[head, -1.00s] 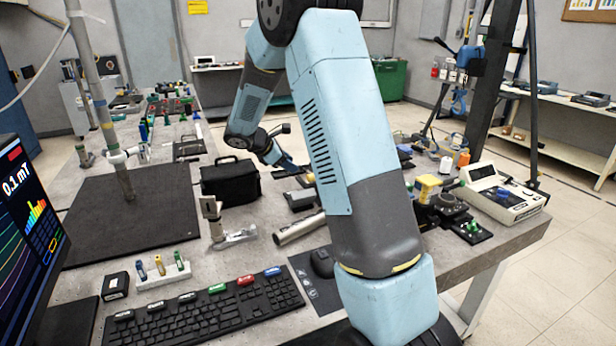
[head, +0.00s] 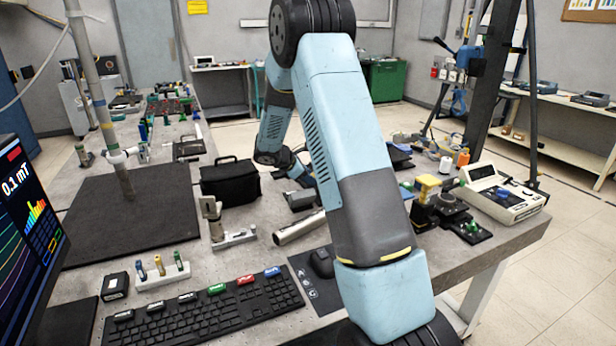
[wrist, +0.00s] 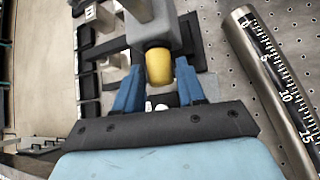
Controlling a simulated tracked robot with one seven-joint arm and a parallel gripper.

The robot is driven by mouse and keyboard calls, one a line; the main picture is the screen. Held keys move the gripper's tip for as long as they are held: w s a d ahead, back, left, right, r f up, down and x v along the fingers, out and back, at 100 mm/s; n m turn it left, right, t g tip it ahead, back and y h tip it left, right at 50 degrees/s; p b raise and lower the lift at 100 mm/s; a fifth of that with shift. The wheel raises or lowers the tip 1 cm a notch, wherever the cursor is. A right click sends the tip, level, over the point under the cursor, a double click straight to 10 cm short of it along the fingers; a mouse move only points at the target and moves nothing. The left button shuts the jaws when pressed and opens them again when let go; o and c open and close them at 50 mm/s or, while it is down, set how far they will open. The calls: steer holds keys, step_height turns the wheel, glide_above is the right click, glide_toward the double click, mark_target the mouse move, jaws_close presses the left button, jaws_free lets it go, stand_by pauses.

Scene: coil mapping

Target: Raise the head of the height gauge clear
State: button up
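In the wrist view, my gripper (wrist: 158,82) has its two blue fingers apart, with a yellow cylindrical knob (wrist: 158,66) in the space between them. Gaps show on both sides of the knob. The knob sits at the end of a grey block (wrist: 165,38), probably the head of the height gauge. A metal column with a black scale strip (wrist: 268,72), numbered 0, 5, 10 and 15, runs along the right. I cannot tell whether it belongs to the gauge. In the head view, my arm hides the fingertips and the spot they work at.
A black bag (head: 230,183) stands left of my forearm. A metal cylinder (head: 298,228) lies in front, beside a small upright fixture (head: 213,222). A keyboard (head: 205,312) is nearer. A yellow-topped black stage (head: 435,200) and a white instrument (head: 500,192) stand to the right.

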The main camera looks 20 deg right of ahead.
jaws_close()
stand_by(0.4)
